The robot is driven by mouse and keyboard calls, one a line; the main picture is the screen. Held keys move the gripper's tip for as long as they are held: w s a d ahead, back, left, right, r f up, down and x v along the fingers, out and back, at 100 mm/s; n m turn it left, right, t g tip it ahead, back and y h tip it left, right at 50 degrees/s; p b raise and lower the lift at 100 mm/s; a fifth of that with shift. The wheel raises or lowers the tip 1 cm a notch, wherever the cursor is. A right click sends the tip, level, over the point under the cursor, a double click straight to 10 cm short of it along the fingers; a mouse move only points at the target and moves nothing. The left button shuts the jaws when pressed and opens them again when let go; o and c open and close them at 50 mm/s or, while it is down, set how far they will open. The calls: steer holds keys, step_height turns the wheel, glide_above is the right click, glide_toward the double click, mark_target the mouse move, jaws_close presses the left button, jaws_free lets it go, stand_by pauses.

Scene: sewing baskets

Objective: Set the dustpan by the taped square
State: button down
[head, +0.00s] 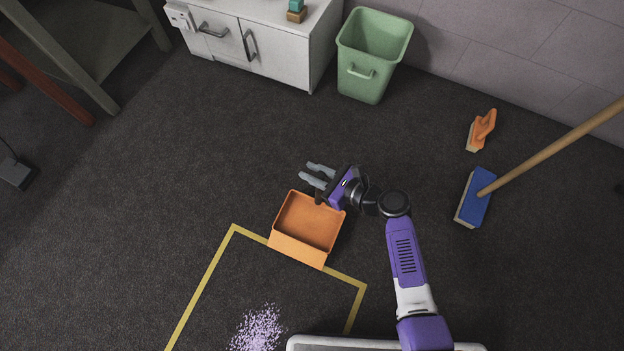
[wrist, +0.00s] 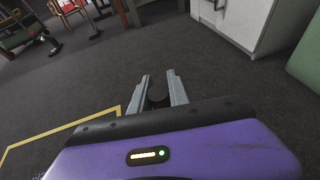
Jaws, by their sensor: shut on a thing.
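The orange dustpan (head: 308,222) shows in the head view with its open lip toward the bottom. It covers part of the top edge of the yellow taped square (head: 200,289); whether it touches the floor I cannot tell. My gripper (head: 318,174) is at the pan's back edge, its fingers pointing left. It is shut on the dustpan's dark handle, mostly hidden by the gripper. In the wrist view, a dark piece shows between my fingertips (wrist: 158,88), and the tape (wrist: 60,130) runs at the lower left. The pan is hidden there.
Pale purple bits (head: 258,328) lie inside the square. A green bin (head: 368,80) and white cabinet (head: 270,45) stand at the back. An orange hand brush (head: 482,128) and a blue broom head (head: 474,198) are at the right. The floor left of the pan is clear.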

steer(key=shift+f+b, duration=1.35)
steer(key=shift+f, duration=0.7)
steer(key=shift+f, duration=0.15)
steer(key=c, duration=1.3)
jaws_free()
steer(key=shift+o, duration=0.2)
steer(key=p+v, duration=0.5)
steer(key=v, duration=0.7)
steer(key=shift+p, duration=0.3)
